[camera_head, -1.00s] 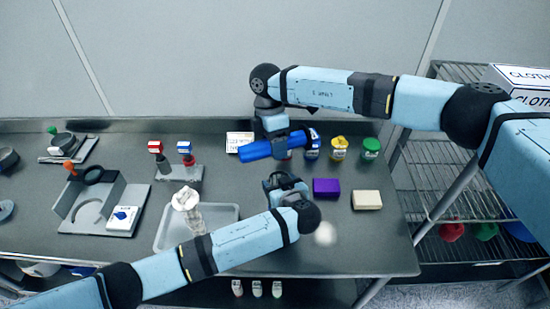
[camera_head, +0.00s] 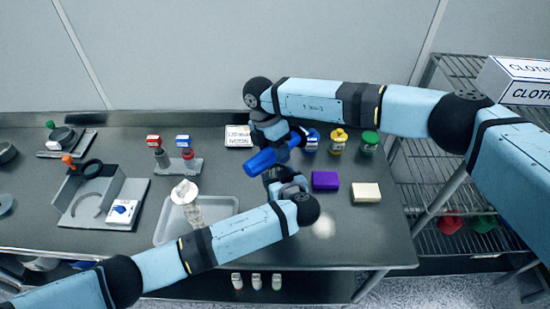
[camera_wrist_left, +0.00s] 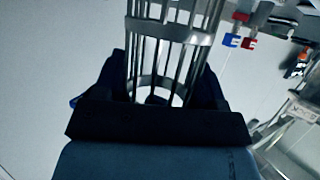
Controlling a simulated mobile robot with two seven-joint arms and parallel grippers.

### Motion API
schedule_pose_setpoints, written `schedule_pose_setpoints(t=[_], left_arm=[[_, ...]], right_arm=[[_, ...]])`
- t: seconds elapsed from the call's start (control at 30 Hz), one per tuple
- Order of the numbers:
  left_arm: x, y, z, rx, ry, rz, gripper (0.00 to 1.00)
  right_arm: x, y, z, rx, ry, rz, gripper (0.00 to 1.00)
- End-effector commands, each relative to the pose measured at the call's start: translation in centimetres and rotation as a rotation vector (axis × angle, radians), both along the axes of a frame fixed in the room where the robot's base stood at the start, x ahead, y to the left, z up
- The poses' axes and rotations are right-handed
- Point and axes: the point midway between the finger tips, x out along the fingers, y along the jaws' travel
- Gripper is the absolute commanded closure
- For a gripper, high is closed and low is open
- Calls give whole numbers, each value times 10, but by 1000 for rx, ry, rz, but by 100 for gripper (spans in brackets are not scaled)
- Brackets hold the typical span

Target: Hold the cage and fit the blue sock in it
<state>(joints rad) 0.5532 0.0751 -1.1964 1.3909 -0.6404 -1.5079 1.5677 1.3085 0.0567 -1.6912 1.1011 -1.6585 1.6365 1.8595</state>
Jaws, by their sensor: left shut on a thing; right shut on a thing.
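The blue sock (camera_head: 262,162) is a blue cylinder in the head view, lying at a slant above the table. My right gripper (camera_head: 272,140) is shut on it from above and partly hides it. My left gripper (camera_head: 285,180) is just below and in front of the sock in the head view. In the left wrist view, my left gripper (camera_wrist_left: 155,98) is shut on the metal cage (camera_wrist_left: 172,50), a round frame of grey bars and rings. The cage is not clear in the head view. Whether sock and cage touch cannot be told.
A purple block (camera_head: 325,180) and a cream block (camera_head: 366,192) lie right of my left gripper. Blue, yellow (camera_head: 338,142) and green jars stand behind. A tray (camera_head: 165,232) with a white-capped clear part (camera_head: 185,192) is at left. The right front table is clear.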

Motion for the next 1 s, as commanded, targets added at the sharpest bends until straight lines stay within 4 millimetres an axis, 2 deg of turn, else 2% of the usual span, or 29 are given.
schedule_pose_setpoints(t=[0.1, 0.17, 0.67, 0.7, 1.0], left_arm=[[0, 0, 0, 0, 0, 0, 62], [0, 0, 0, 0, 0, 0, 62], [0, 0, 0, 0, 0, 0, 62], [0, 0, 0, 0, 0, 0, 62], [0, 0, 0, 0, 0, 0, 62]], right_arm=[[-1, 1, -18, 0, 2, 1, 77], [-1, 1, -23, 0, 2, 1, 77], [0, 0, -31, 1, 1, 0, 77], [0, 0, -31, 1, 1, 0, 39], [0, 0, -29, 1, 1, 0, 37]])
